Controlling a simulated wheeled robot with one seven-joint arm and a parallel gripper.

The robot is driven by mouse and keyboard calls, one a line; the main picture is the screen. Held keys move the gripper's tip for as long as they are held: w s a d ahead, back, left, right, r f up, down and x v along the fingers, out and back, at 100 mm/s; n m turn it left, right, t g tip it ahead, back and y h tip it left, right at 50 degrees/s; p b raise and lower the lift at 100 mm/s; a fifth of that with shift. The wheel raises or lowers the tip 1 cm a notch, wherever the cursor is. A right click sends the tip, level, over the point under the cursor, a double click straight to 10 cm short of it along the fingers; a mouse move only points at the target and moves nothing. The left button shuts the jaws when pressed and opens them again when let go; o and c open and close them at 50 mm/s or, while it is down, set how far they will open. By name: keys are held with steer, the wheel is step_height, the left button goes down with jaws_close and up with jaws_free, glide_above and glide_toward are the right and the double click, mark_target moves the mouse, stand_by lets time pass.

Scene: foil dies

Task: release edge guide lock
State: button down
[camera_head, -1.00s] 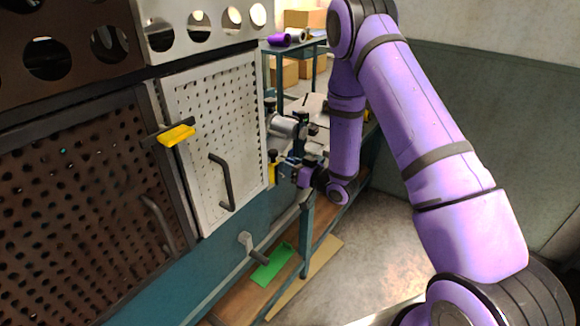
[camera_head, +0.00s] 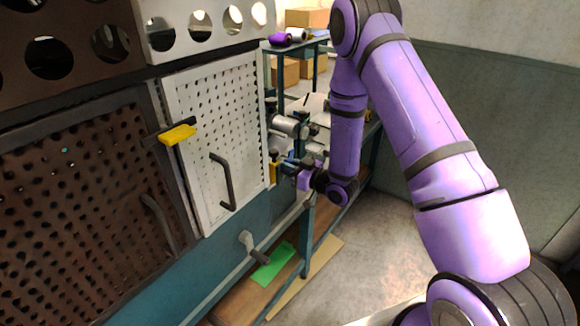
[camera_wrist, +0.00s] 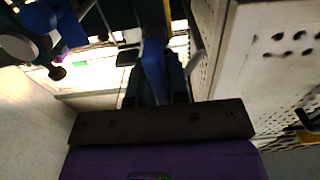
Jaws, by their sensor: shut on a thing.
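My gripper (camera_wrist: 154,82) shows in the wrist view with its dark fingers on either side of a blue lever (camera_wrist: 153,58), shut on it. This lever appears to be the edge guide lock. In the head view my gripper (camera_head: 291,168) is small and at the machine's far end, just past the white perforated door (camera_head: 225,130). The lever's contact with the fingers is too small and partly hidden to see there. A yellow part (camera_wrist: 167,12) is beyond the lever in the wrist view.
The white door has a black handle (camera_head: 228,188) and a yellow latch (camera_head: 177,135). A silver cylinder (camera_head: 285,125) is just above my gripper. A crank handle (camera_head: 256,250) sticks out below. A shelf with boxes (camera_head: 308,18) stands behind. Open floor (camera_head: 365,245) lies to the right.

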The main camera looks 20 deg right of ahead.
steer(key=c, duration=1.1)
jaws_free()
steer(key=v, duration=1)
steer(key=shift+s+d, duration=0.2)
steer(key=shift+s, duration=0.15)
